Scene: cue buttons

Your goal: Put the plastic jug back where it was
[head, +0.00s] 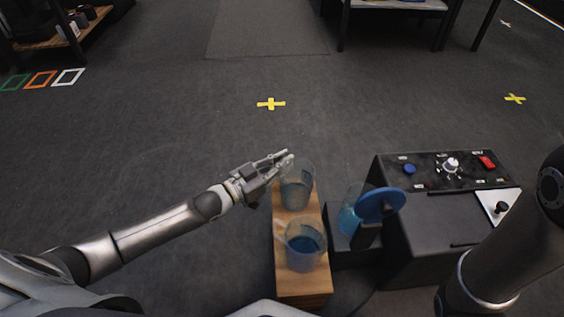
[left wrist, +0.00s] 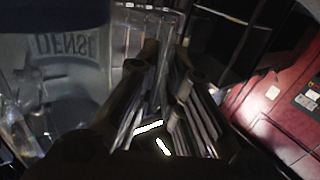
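A clear jug (head: 297,188) with bluish contents is at the far end of a narrow wooden board (head: 288,287). A second clear jug (head: 303,246) with blue contents and a handle on its left stands nearer on the same board. My left gripper (head: 282,160) is at the left of the far jug's rim, and its fingers overlap the jug's upper edge. The left wrist view shows clear jug wall (left wrist: 65,75) with mirrored letters "DENSE" beside the fingers (left wrist: 167,68). The fingers look close together; whether they grip the handle is unclear. My right gripper is out of view.
A clear vessel with blue contents (head: 351,218) stands right of the board, beside a blue disc (head: 380,205). A black control box (head: 440,215) with a blue button, knob and red switch is further right. Open floor (head: 160,140) lies left and beyond.

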